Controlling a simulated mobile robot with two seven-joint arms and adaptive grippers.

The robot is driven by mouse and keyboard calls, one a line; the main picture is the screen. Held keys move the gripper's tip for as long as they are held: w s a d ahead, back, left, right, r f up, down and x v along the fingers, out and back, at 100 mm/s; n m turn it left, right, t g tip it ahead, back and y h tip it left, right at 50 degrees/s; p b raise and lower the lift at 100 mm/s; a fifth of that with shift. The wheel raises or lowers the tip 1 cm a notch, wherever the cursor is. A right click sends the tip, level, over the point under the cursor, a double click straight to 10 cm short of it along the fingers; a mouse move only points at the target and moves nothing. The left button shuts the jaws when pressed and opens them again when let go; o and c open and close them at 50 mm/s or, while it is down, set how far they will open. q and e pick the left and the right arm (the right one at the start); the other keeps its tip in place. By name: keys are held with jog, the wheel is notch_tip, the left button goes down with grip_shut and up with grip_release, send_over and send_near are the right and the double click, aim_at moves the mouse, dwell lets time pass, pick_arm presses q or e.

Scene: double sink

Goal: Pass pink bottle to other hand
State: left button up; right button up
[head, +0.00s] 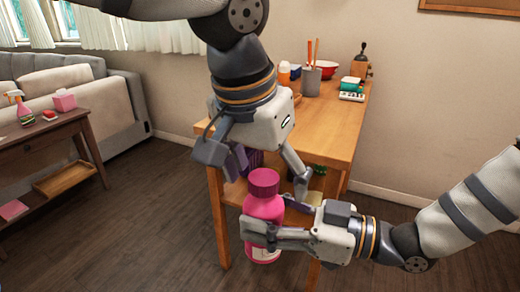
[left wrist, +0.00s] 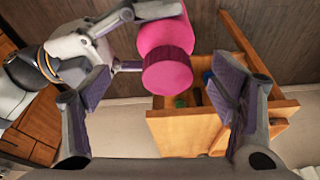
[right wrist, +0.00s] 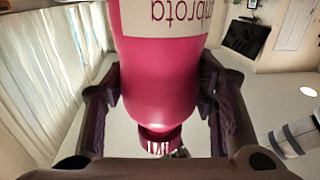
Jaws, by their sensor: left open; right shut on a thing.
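The pink bottle (head: 263,208) has a darker pink cap and stands upright in the air in the head view. My right gripper (head: 260,236) is shut on its lower body from the right. In the right wrist view the bottle (right wrist: 160,70) fills the space between the fingers, with part of a label showing. My left gripper (head: 268,172) is open above the bottle, pointing down, with its fingers spread to either side of the cap. In the left wrist view the cap (left wrist: 167,72) lies between and beyond the open fingers, apart from them.
A wooden table (head: 345,125) stands behind the grippers, with a pencil cup (head: 311,81), a red bowl (head: 327,68) and small items on top. A dark side table (head: 45,140) with a spray bottle (head: 20,108) is at left, before a grey sofa (head: 75,75). Open floor lies between.

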aim_at(272, 201)
pick_arm(q)
jog(key=x, duration=0.6)
jog(key=shift+f, duration=0.2)
jog(key=shift+c, duration=0.5)
jog(key=shift+d, duration=0.1)
jog(key=c, duration=1.2)
pick_arm(e)
jog(key=shift+r, duration=0.1)
pick_arm(q)
jog(key=shift+d, duration=0.1)
jog(key=shift+c, duration=0.6)
pick_arm(e)
jog(key=o, duration=1.2)
jog(key=shift+o, duration=0.2)
